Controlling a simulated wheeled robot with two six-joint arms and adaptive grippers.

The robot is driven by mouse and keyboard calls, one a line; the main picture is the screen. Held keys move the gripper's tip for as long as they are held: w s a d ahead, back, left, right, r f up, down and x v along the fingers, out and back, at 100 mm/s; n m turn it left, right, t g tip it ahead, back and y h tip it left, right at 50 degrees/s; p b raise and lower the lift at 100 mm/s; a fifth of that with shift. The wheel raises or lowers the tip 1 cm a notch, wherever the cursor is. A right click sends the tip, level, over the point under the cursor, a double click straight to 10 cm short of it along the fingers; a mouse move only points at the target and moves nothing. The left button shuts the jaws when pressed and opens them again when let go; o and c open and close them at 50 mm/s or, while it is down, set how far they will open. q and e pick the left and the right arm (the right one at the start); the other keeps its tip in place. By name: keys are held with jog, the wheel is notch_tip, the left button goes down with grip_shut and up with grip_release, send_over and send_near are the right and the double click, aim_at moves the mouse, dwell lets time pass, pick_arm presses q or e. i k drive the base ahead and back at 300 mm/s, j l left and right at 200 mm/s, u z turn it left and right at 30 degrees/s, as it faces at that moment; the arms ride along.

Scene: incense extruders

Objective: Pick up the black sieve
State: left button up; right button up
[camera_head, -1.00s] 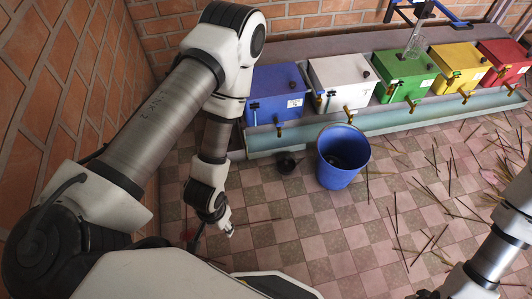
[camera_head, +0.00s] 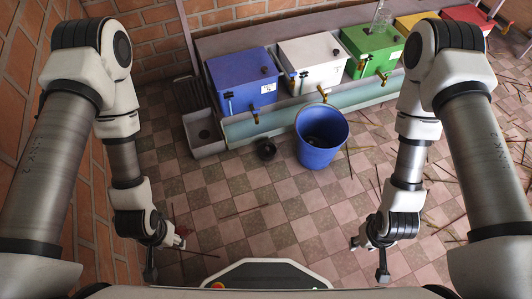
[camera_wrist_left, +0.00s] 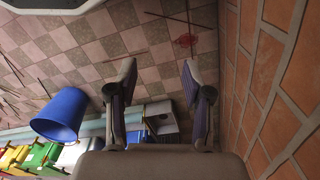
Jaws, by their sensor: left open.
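I cannot make out the sieve in that view. My right gripper (camera_head: 383,264) hangs at the lower right, away from the sieve; its fingers are too small to judge.
Blue (camera_head: 240,79), white (camera_head: 312,64) and green (camera_head: 371,50) boxes with taps line the back above a trough (camera_head: 270,122). A grey basin (camera_head: 204,133) stands left of them. A brick wall is close on the left. Thin sticks and a reddish thing (camera_wrist_left: 185,40) lie on the floor.

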aim_at(267, 151)
jog(key=i+l+u, duration=0.25)
jog(key=i+l, duration=0.15)
jog(key=l, duration=0.25)
jog(key=i+l+u, duration=0.15)
jog(key=l, duration=0.2)
jog(key=i+l+u, duration=0.1)
jog(key=l, duration=0.25)
jog(key=i+l+u, duration=0.15)
jog(key=l, duration=0.25)
jog(key=i+l+u, duration=0.1)
jog(key=l, duration=0.3)
jog(key=i, duration=0.05)
